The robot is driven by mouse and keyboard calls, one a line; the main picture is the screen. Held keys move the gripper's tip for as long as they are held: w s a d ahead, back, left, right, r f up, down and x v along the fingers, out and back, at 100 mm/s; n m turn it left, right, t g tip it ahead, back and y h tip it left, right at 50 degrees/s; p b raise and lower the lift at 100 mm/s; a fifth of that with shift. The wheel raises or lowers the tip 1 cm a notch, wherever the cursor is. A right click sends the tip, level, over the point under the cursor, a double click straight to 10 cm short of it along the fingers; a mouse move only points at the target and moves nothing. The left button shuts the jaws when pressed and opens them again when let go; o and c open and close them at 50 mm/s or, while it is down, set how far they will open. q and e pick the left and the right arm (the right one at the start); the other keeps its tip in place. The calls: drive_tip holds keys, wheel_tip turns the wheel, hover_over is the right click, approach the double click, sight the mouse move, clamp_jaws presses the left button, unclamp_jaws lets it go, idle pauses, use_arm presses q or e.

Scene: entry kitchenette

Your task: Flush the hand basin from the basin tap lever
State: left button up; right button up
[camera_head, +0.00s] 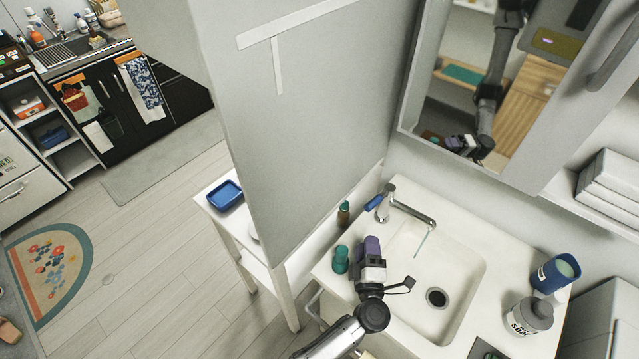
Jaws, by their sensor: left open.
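The basin tap (388,204) stands at the back left of the white hand basin (472,262), its spout reaching right over the bowl. Its lever (374,202) has a blue end that points left. A thin bluish streak (422,244), which looks like water, hangs below the spout tip. The dark drain (437,297) shows in the bowl. My left gripper (386,273) is open over the basin's left rim, in front of the tap and apart from the lever. Its fingers are partly hard to make out. My right gripper is not in view.
A teal cup (341,260) and a purple item (372,246) are close to my left gripper. A small bottle (344,213) stands behind them. A blue cup (556,273) and a soap container (529,316) stand right of the bowl. A grey partition (300,120) and mirror cabinet (510,80) bound the space.

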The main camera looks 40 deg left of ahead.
sight(373, 208)
use_arm(q)
drive_tip(key=shift+n+h, duration=0.4)
drive_tip(key=b+x, duration=0.1)
drive_tip(key=x, duration=0.3)
drive_tip(key=d+b+x, duration=0.1)
drive_tip(key=x, duration=0.2)
drive_tip(key=w+b+x, duration=0.1)
drive_tip(key=b+x, duration=0.1)
drive_tip(key=x, duration=0.2)
drive_tip(key=shift+w+d, duration=0.15)
drive_tip(key=shift+w, duration=0.15)
drive_tip(key=shift+w+a+r, duration=0.25)
drive_tip(key=shift+w+a, duration=0.1)
drive_tip(key=shift+w, duration=0.2)
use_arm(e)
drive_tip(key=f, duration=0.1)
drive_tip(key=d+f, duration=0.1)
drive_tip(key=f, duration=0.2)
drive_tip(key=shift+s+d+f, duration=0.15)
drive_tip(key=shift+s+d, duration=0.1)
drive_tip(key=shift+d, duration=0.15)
use_arm(q)
drive_tip(key=shift+c, duration=0.3)
drive_tip(key=c, duration=0.4)
clamp_jaws()
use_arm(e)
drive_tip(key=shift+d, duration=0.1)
